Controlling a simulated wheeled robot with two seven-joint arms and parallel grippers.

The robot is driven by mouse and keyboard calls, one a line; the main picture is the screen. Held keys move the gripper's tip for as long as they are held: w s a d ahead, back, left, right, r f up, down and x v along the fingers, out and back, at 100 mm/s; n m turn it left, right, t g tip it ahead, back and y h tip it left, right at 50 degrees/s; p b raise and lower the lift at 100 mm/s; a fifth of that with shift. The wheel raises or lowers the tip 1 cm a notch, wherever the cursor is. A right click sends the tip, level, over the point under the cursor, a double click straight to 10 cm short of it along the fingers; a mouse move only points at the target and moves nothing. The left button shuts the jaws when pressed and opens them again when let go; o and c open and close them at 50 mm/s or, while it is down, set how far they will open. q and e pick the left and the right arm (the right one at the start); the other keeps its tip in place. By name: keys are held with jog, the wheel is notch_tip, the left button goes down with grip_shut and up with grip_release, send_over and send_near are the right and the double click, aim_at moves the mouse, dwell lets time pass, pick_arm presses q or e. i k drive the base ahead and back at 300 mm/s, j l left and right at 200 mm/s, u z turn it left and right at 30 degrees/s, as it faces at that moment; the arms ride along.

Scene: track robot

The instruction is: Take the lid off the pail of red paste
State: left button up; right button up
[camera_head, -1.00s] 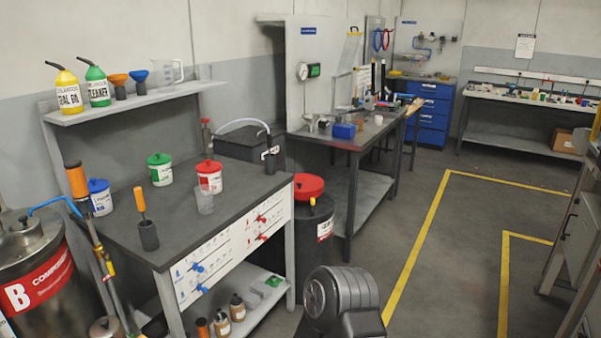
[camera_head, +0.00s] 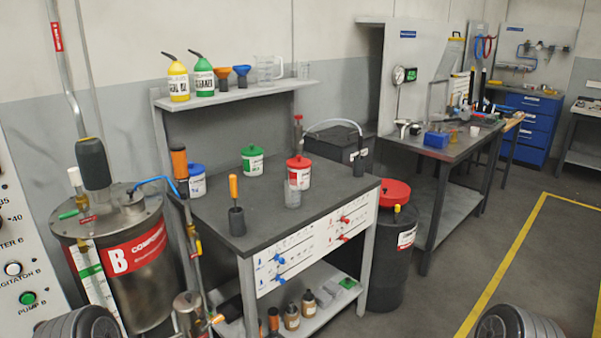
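A small white pail with a red lid (camera_head: 298,174) stands upright on the dark workbench (camera_head: 330,207). Its lid is on, and a clear cup (camera_head: 292,194) stands just in front of it. A white pail with a green lid (camera_head: 252,160) stands behind it to the left, and one with a blue lid (camera_head: 197,181) is at the bench's left edge. Dark ribbed parts of my arms show at the bottom left and bottom right. Neither of my grippers is in view.
An orange-handled tool stands in a dark holder (camera_head: 237,219) at the bench front. A black drum with a red lid (camera_head: 393,256) stands right of the bench. The metal B tank (camera_head: 140,275) is at left. Open floor lies at the right.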

aim_at(299, 163)
jog(key=z, duration=1.3)
jog(key=i, duration=4.25)
jog(key=u, duration=4.85)
